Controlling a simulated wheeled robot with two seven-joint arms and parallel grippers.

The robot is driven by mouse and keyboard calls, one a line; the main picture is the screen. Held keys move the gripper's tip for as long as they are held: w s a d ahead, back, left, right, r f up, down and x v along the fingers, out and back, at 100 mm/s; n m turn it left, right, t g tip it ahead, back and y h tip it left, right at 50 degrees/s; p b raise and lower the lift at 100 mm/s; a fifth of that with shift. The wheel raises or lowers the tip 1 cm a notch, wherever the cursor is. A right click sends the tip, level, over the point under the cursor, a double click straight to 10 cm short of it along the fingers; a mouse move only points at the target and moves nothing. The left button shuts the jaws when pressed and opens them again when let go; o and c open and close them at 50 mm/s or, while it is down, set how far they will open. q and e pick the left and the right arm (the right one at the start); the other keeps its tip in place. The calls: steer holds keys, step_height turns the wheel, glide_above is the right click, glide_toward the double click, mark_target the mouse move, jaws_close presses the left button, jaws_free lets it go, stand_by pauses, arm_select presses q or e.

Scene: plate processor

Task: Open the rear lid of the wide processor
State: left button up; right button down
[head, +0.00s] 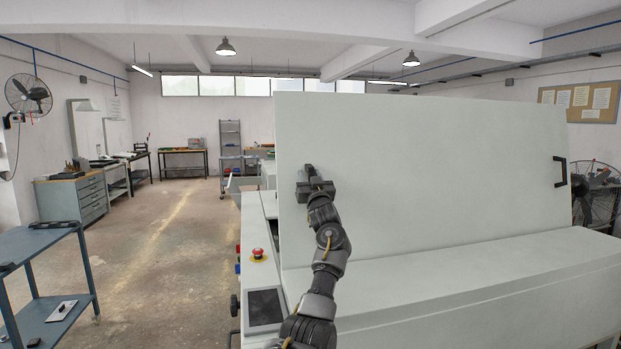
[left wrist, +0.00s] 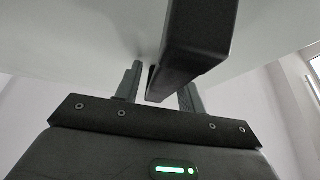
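The wide processor's rear lid (head: 430,180) is a big pale grey panel that stands up steeply, its face toward me in the head view. A black handle (head: 561,172) sits near its right edge. My left gripper (head: 306,172) is at the lid's left side, where it covers the handle there. In the left wrist view that black handle (left wrist: 200,40) runs between the two spread fingers of my left gripper (left wrist: 160,88), with a gap visible beside it. The lid's pale surface (left wrist: 90,35) fills the upper part of that view. My right gripper is not in view.
The processor's lower front cover (head: 480,290) spreads in front of the lid. A red emergency button (head: 258,253) and a dark screen (head: 265,307) are at its left end. A blue cart (head: 45,240) stands at the left. The floor between is clear.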

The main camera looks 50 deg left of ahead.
arm_select(q)
steer(key=shift+d+f+b, duration=0.3)
steer(key=shift+d+f, duration=0.05)
steer(key=shift+f, duration=0.05)
steer(key=b+v, duration=0.3)
steer(key=v, duration=0.7)
steer(key=shift+s+b, duration=0.15)
steer(key=shift+b, duration=0.15)
steer(key=shift+d+r, duration=0.1)
steer(key=shift+d, duration=0.1)
